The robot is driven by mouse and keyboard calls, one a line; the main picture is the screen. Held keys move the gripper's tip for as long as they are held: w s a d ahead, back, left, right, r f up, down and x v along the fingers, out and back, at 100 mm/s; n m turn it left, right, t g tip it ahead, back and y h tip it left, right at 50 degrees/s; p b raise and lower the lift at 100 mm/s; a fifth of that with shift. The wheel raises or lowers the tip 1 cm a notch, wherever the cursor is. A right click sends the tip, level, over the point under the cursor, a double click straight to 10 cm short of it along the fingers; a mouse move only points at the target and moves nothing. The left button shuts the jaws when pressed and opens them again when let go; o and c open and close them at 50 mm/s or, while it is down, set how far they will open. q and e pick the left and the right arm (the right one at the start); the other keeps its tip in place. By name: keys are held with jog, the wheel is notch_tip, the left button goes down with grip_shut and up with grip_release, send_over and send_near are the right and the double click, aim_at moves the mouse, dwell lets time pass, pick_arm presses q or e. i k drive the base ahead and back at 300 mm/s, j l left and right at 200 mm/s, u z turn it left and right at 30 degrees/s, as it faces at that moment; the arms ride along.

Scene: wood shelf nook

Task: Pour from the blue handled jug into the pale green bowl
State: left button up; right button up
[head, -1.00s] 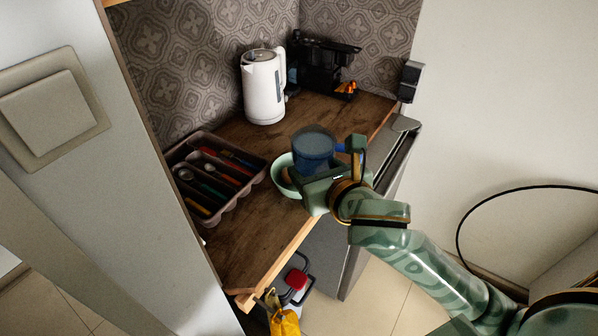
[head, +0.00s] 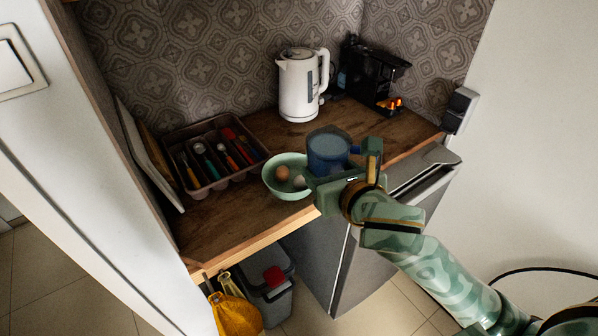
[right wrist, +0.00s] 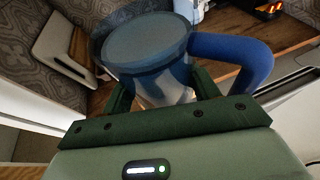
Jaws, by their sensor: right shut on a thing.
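The blue handled jug (head: 328,151) is held upright, or nearly so, by my right gripper (head: 346,170), just right of the pale green bowl. In the right wrist view the jug (right wrist: 150,50) sits between the fingers of my right gripper (right wrist: 160,92), with its blue handle (right wrist: 240,55) to the right. The pale green bowl (head: 271,184) stands on the wooden counter near its front edge. It has a brown egg-like thing (head: 282,173) and a paler one (head: 299,181) inside. The jug and gripper hide part of the bowl's right side. My left gripper is not in view.
A cutlery tray (head: 196,139) with several utensils stands left of the bowl. A white kettle (head: 298,87) and a black coffee machine (head: 372,75) stand at the back. Bare counter (head: 225,220) lies at the front left. A bin (head: 270,295) is below.

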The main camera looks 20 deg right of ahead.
aim_at(294, 162)
jog(key=i+l+u, duration=0.1)
jog(key=l+u, duration=0.3)
jog(key=l, duration=0.3)
jog(key=l+u, duration=0.4)
jog(key=l, duration=0.35)
jog(key=i+l+u, duration=0.2)
jog(key=k+l, duration=0.05)
jog(key=l, duration=0.05)
